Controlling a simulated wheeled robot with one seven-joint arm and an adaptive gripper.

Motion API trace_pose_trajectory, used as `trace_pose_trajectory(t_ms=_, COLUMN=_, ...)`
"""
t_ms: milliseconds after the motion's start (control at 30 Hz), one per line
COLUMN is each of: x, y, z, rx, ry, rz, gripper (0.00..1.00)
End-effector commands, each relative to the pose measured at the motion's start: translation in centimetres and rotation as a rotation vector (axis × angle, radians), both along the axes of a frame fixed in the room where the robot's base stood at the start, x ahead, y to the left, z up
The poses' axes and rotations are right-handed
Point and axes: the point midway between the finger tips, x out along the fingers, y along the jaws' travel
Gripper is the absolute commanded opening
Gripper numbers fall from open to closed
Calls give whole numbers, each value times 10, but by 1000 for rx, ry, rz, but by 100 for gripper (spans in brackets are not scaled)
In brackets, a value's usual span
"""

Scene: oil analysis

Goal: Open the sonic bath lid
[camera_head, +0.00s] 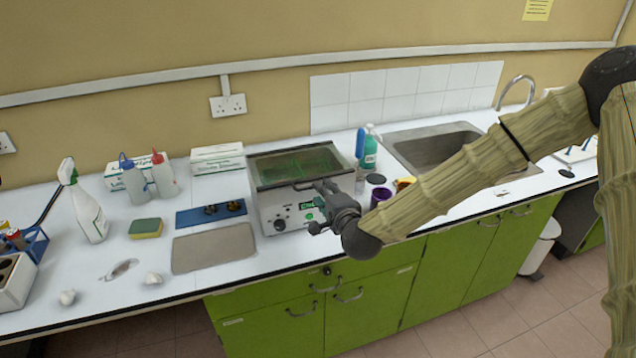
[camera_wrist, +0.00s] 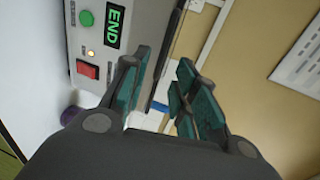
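The sonic bath (camera_head: 283,219) stands on the white worktop, a pale box with a knob and a green display on its front. Its dark-framed, see-through lid (camera_head: 290,166) lies over the top and looks shut. My gripper (camera_head: 322,190) is at the bath's front right, near the lid's front edge. In the wrist view my gripper (camera_wrist: 164,92) is open, its two teal-padded fingers apart. The dark lid edge (camera_wrist: 169,45) runs down into the gap between them. The front panel (camera_wrist: 85,50), with a green button, an END display and a red switch, is left of the fingers. Contact cannot be told.
A blue bottle (camera_head: 360,143), a green bottle (camera_head: 370,152) and a purple cup (camera_head: 381,196) stand close to the bath's right. A grey mat (camera_head: 214,249) and a blue tray (camera_head: 190,218) lie to its left. The sink (camera_head: 430,150) is behind my arm.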

Motion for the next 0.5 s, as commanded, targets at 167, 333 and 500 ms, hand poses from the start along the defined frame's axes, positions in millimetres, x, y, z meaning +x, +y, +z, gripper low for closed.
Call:
trace_pose_trajectory(t_ms=167, x=26, y=9, z=-3, rx=-2, ry=-1, rz=1, gripper=29)
trace_pose_trajectory(t_ms=333, x=42, y=14, z=-9, rx=-1, ry=1, rz=1, gripper=29)
trace_pose_trajectory(t_ms=500, x=50, y=17, z=-11, rx=-2, ry=-1, rz=1, gripper=29)
